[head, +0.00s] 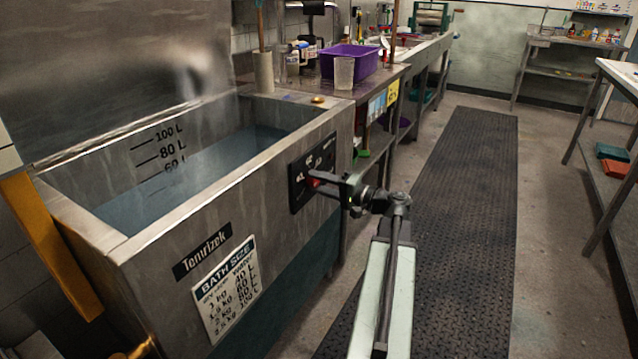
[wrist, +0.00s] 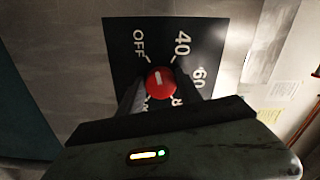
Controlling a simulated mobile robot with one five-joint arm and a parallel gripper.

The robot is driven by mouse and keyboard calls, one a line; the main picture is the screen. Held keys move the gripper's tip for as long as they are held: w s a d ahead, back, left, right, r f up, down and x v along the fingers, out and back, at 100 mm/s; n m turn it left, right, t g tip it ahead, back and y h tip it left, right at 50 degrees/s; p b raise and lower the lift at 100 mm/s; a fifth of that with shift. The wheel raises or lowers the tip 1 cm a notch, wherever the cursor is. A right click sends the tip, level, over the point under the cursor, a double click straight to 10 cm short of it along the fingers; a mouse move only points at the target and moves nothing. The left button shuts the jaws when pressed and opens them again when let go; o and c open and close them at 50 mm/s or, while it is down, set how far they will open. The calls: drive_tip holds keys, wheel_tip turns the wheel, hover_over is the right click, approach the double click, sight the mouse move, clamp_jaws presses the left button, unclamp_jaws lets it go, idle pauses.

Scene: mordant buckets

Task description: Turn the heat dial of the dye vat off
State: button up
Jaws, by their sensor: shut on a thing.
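The dye vat (head: 190,225) is a steel tank holding bluish liquid, at the left in the head view. Its black dial plate (head: 298,190) is on the front near the right end. In the wrist view the plate (wrist: 122,50) shows OFF at upper left, 40 at upper right, 60 at right, and lower marks partly hidden. The round red heat dial (wrist: 160,80) has a short white line, roughly upright, towards the gap between OFF and 40. My gripper (head: 322,181) is at the dial, its two dark fingers shut on either side of it in the wrist view (wrist: 160,90).
A bench with a purple basin (head: 348,62) and a clear beaker (head: 343,74) stands beyond the vat. A black ribbed mat (head: 465,190) covers the clear aisle. Steel tables (head: 612,75) stand at the right. An orange-yellow post (head: 50,245) is at the vat's left end.

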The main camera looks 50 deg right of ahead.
drive_tip(key=shift+f+n, duration=0.1)
drive_tip(key=shift+n, duration=1.5)
drive_tip(key=o, duration=1.3)
drive_tip(key=shift+o, duration=0.2)
drive_tip(key=v, duration=0.7)
drive_tip(key=shift+s, duration=0.4)
drive_tip(key=shift+d, duration=0.1)
